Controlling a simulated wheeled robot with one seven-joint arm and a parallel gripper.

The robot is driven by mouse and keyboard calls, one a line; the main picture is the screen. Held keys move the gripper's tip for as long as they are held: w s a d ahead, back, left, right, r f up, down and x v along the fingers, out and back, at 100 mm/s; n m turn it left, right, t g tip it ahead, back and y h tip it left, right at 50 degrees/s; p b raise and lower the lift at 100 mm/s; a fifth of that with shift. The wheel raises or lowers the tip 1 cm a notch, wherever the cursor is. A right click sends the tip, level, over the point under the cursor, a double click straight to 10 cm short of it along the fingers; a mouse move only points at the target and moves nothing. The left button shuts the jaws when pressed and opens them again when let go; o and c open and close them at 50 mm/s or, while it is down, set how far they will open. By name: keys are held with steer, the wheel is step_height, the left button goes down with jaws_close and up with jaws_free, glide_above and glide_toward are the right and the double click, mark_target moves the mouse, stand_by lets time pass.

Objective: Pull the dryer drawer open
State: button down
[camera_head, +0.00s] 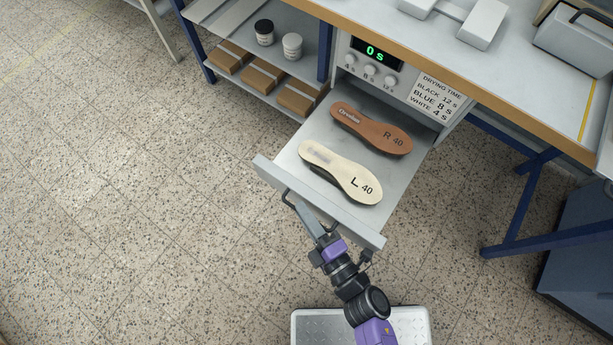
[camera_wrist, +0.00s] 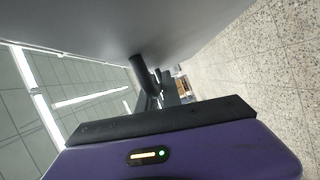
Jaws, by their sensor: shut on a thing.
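The dryer drawer (camera_head: 290,162) is pulled out from under the workbench in the head view, with its inside exposed. A brown insole marked R 40 (camera_head: 371,129) and a cream insole marked L 40 (camera_head: 340,171) lie in it. A dark handle (camera_head: 287,197) is on the drawer's front panel. My gripper (camera_head: 312,224) is at this panel, shut on the handle. In the wrist view the grey drawer front (camera_wrist: 110,22) fills the top, with a dark handle post (camera_wrist: 140,70) in front of my gripper. The fingertips are partly hidden.
The dryer display (camera_head: 376,51) reads 0 s, above several knobs and a drying time label (camera_head: 433,96). A shelf at left holds two jars (camera_head: 292,46) and brown boxes (camera_head: 299,97). Blue table legs (camera_head: 517,205) stand at right. The floor left of the drawer is clear.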

steer(key=c, duration=1.5)
jaws_free()
steer(key=v, duration=0.8)
steer(key=shift+f, duration=0.1)
